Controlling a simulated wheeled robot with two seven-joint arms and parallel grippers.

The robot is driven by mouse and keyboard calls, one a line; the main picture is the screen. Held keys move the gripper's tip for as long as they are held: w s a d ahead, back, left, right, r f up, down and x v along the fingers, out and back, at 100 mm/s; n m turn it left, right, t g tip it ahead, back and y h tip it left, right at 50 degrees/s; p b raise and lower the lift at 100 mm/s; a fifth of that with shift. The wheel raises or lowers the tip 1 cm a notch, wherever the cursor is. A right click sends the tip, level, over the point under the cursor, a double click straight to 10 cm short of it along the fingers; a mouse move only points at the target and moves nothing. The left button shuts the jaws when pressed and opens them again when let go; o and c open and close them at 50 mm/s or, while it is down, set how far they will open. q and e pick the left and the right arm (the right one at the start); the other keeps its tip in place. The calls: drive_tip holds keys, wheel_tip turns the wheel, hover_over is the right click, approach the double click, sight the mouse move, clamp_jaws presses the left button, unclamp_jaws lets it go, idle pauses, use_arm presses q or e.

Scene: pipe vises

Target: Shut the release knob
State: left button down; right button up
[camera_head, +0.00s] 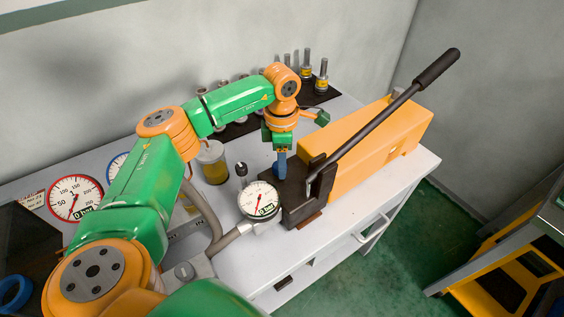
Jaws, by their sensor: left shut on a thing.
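An orange hand pump (375,143) with a dark front block (300,198) and a long black lever (385,120) stands on the white bench. My left arm reaches over from the left. Its gripper (281,166) points down with blue fingers at the top of the dark block, beside the lever's foot. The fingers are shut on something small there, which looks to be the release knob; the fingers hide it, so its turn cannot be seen. A round gauge (259,201) at the block's left shows its needle low, near 0 bar. My right gripper is not in view.
A small black-topped knob (241,171) stands behind the gauge. A jar of yellow liquid (213,163) is left of the gripper. Several metal fittings (306,65) stand on a dark strip at the back. A grey hose (213,225) runs to the gauge.

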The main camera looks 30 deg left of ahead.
use_arm(q)
drive_tip(key=m, duration=0.6)
drive_tip(key=shift+r+b, duration=0.2)
drive_tip(key=shift+b, duration=0.15)
drive_tip(key=shift+m, duration=0.3)
drive_tip(key=c, duration=0.6)
unclamp_jaws()
drive_tip(key=shift+s, duration=0.1)
drive_tip(key=shift+o, duration=0.9)
drive_tip(key=shift+a+f, duration=0.1)
wheel_tip(320, 180, up, 7)
drive_tip(key=shift+r+b, duration=0.1)
drive_tip(key=shift+b, duration=0.65)
